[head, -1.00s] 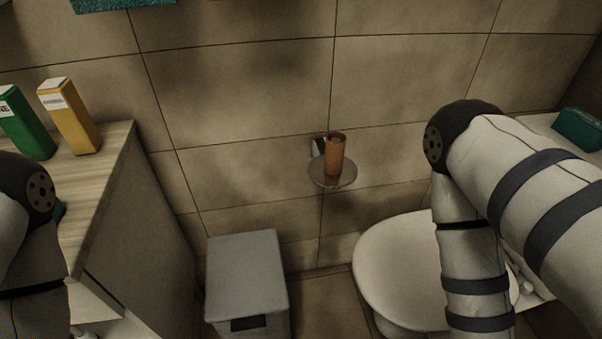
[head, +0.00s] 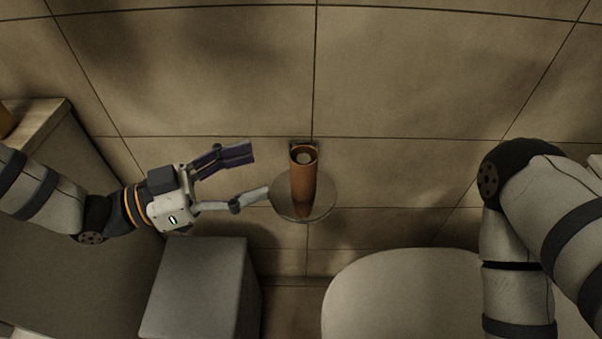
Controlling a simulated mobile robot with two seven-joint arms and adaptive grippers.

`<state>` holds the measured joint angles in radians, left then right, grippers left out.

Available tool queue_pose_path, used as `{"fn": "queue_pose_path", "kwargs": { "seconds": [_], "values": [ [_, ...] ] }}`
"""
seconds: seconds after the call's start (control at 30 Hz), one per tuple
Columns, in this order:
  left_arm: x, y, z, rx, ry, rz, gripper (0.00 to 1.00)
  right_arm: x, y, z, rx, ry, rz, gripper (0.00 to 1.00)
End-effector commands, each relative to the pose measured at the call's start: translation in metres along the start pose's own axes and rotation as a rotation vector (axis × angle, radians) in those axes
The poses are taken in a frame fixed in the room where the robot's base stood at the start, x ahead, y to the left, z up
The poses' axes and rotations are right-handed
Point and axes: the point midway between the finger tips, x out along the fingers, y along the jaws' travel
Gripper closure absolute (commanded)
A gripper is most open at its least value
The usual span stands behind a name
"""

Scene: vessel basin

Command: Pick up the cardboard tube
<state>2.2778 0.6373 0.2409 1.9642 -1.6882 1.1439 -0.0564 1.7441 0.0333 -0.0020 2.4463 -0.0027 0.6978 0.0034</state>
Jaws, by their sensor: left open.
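The brown cardboard tube (head: 303,178) stands upright on a small round shelf (head: 322,204) against the tiled wall. Its open top faces me. My left gripper (head: 262,172) reaches in from the left and is open and empty. Its fingers point right toward the tube. The lower finger's tip overlaps the shelf's left edge in the picture; I cannot tell if they touch. The upper finger ends short of the tube. My right arm is at the right, but its gripper is not in view.
A grey bin (head: 200,290) stands below my left gripper. A white toilet lid (head: 400,295) is at the lower right. A wooden-topped cabinet (head: 35,125) is at the far left. The wall around the shelf is otherwise bare.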

Motion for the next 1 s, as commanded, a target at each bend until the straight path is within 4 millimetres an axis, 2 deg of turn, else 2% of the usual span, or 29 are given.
{"fn": "queue_pose_path", "kwargs": {
  "seconds": [0.1,0.27,0.5,0.77,0.93,1.0],
  "values": [
    [0.026,0.001,0.001,-0.001,-0.002,0.002,0.37,0.000,0.000,0.000,0.000,0.000,0.000,0.60],
    [0.047,0.000,0.001,-0.003,-0.004,0.000,0.37,0.000,0.000,0.000,0.000,0.001,0.001,0.60],
    [0.090,-0.001,0.003,-0.003,-0.005,0.001,0.37,-0.001,0.000,-0.001,0.001,0.004,0.000,0.60],
    [0.095,-0.002,0.002,-0.004,-0.005,-0.001,0.37,-0.001,0.000,-0.001,0.001,0.004,0.000,0.60],
    [0.095,-0.001,0.002,-0.004,-0.005,-0.001,0.73,-0.001,0.000,-0.001,0.001,0.004,0.000,0.60],
    [0.095,-0.001,0.002,-0.004,-0.005,-0.001,0.73,-0.001,0.000,-0.001,0.001,0.004,0.000,0.60]
  ]
}}
